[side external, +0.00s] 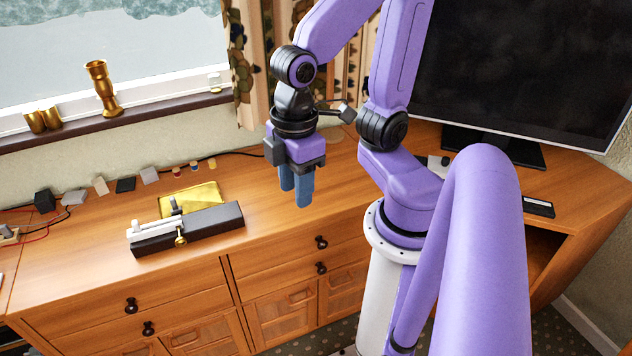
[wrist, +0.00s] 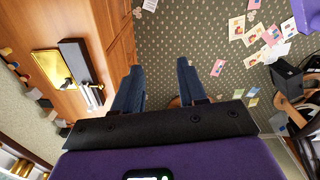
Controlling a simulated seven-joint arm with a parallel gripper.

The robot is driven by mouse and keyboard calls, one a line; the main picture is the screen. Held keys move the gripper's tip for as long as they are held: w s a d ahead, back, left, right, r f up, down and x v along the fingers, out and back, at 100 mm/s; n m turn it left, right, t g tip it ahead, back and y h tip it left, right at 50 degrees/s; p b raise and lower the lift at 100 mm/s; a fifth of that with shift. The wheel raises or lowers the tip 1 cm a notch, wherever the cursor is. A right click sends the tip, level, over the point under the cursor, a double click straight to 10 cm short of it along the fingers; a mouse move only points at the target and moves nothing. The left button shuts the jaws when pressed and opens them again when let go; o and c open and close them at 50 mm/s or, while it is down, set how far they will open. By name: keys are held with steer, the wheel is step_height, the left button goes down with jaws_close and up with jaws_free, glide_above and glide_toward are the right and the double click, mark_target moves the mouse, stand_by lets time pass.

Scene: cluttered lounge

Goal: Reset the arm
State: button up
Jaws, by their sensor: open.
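My purple arm reaches over the wooden cabinet, with my gripper (side external: 297,188) pointing down in front of the curtain. Its two blue fingers are apart with nothing between them. In the wrist view my gripper (wrist: 158,85) also shows open and empty, with patterned carpet beyond the fingers. It hangs above the cabinet's front side, to the right of a black block (side external: 190,230) that carries a white and brass latch-like part. A yellow-gold plate (side external: 192,198) lies behind the block. The block (wrist: 75,55) and plate (wrist: 50,68) also show in the wrist view, left of the fingers.
Several small blocks (side external: 125,185) line the cabinet's back edge, with cables (side external: 20,215) at the far left. Brass cups (side external: 43,118) and a candlestick (side external: 103,90) stand on the sill. A monitor (side external: 530,60) stands at right. Cards (wrist: 262,32) and a dark box (wrist: 287,75) lie on the floor.

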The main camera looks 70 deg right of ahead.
steer(key=s, duration=0.1)
steer(key=s+d+n, duration=0.1)
steer(key=s, duration=0.1)
steer(key=shift+d+f, duration=0.3)
steer(key=shift+d, duration=0.1)
